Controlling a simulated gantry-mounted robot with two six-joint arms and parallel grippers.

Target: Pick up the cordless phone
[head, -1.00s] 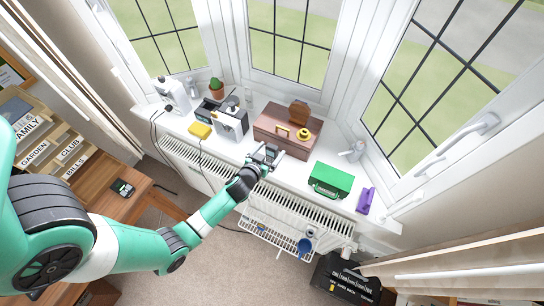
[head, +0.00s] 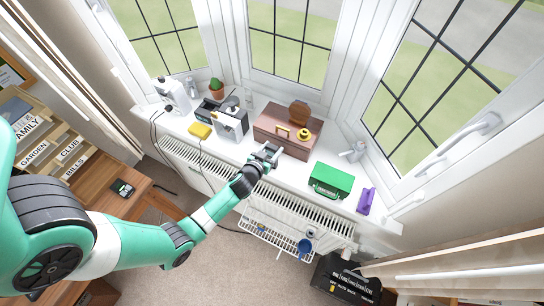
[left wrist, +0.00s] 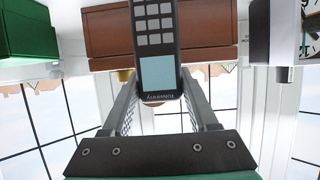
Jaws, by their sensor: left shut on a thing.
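The cordless phone (left wrist: 158,72) is dark with a pale screen and light keys; it stands out between my left fingers in the left wrist view. My left gripper (left wrist: 158,108) is shut on it, one finger on each side. In the head view my left gripper (head: 270,154) is over the white window sill (head: 296,172), in front of the brown box. The phone is too small there to make out clearly. My right gripper is not in view.
The brown box (head: 272,125) stands behind the gripper, a green box (head: 332,178) to its right and a silver appliance (head: 233,123) to its left. A purple object (head: 366,201) lies farther right. A white radiator (head: 215,165) and drying rack are below the sill.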

